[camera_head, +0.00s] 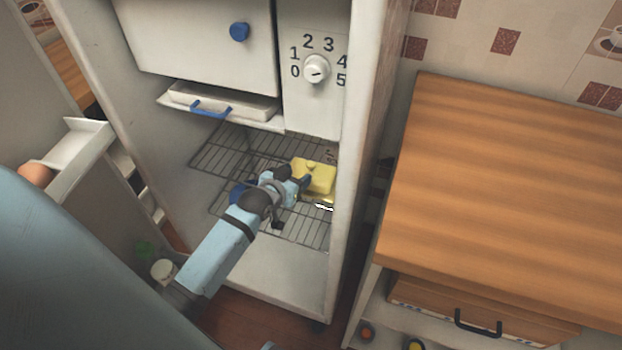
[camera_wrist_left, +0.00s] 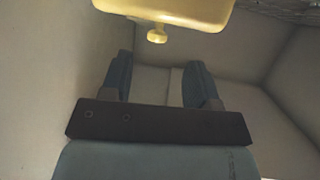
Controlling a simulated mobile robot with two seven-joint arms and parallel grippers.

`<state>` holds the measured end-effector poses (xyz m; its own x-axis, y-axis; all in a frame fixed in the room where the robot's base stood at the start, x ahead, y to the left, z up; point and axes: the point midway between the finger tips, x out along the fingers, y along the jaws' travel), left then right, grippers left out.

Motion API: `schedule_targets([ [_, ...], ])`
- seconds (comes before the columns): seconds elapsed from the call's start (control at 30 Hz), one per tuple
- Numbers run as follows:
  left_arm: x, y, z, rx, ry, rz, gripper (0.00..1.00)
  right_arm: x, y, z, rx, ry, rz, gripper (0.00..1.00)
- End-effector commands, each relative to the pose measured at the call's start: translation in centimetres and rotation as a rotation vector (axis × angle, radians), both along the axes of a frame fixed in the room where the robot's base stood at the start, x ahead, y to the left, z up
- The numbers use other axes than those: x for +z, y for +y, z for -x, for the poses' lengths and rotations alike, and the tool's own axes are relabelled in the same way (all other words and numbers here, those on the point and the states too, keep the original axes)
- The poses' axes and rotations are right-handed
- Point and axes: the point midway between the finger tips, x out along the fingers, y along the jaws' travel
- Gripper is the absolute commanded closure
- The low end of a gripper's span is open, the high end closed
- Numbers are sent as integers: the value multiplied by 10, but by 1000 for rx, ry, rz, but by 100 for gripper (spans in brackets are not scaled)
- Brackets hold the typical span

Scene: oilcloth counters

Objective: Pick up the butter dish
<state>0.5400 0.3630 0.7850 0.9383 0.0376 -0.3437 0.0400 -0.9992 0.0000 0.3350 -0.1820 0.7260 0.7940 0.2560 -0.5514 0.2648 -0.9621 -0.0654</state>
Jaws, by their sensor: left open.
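The yellow butter dish (camera_head: 316,174) with a small knob on its lid sits on the wire shelf (camera_head: 222,158) inside the open fridge, near its right wall. It also shows at the top edge of the left wrist view (camera_wrist_left: 170,10), partly cut off, with its knob pointing toward my fingers. My left gripper (camera_head: 299,182) reaches into the fridge and is just left of the dish, covering part of its near left side. In the left wrist view its two fingers (camera_wrist_left: 160,72) are apart with nothing between them. My right gripper does not show.
A blue object (camera_head: 237,193) is partly hidden behind my left gripper on the shelf. A shallow drawer with a blue handle (camera_head: 211,109) hangs above. The fridge's right wall (camera_head: 355,150) is close to the dish. The open door (camera_head: 75,160) holds an egg (camera_head: 35,173). A wooden counter (camera_head: 510,180) stands right.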

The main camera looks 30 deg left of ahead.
Motion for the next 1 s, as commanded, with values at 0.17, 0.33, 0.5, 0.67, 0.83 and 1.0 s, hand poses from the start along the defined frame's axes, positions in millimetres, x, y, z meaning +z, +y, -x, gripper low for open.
schedule_targets([
  [0.17,-4,0,-12,0,-1,1,45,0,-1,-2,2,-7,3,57],
  [0.33,-8,-1,-37,-1,-2,1,45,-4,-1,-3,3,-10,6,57],
  [0.5,-15,0,-55,-1,0,0,45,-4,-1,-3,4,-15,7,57],
  [0.67,-16,0,-58,-1,0,0,45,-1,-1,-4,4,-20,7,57],
  [0.83,-15,0,-57,0,0,0,56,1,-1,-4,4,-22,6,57],
  [1.0,-15,0,-57,0,0,0,95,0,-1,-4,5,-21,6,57],
])
